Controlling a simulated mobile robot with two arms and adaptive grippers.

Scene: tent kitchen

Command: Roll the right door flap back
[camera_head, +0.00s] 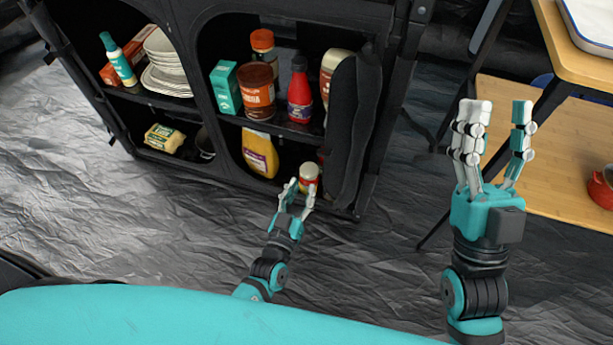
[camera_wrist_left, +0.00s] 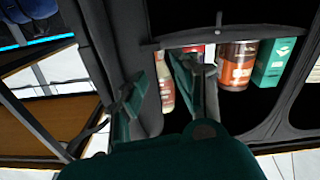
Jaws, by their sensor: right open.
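The right door flap (camera_head: 353,125) is a dark fabric flap hanging bunched along the right side of the black cabinet's right opening. My left gripper (camera_head: 297,186) is low in front of that opening, left of the flap's lower end, in the head view. Its two fingers are apart, and I see nothing held. In the left wrist view its fingers (camera_wrist_left: 157,80) are spread before the opening, with dark fabric behind them; I cannot tell whether they touch it. My right gripper (camera_head: 496,125) is raised to the right of the cabinet, open and empty, away from the flap.
The cabinet (camera_head: 375,170) holds a teal box (camera_head: 226,88), a brown jar (camera_head: 257,90), a red bottle (camera_head: 300,92) and a yellow bottle (camera_head: 260,153). A small white-capped jar (camera_head: 309,174) is close to my left fingers. A wooden table (camera_head: 570,150) stands right.

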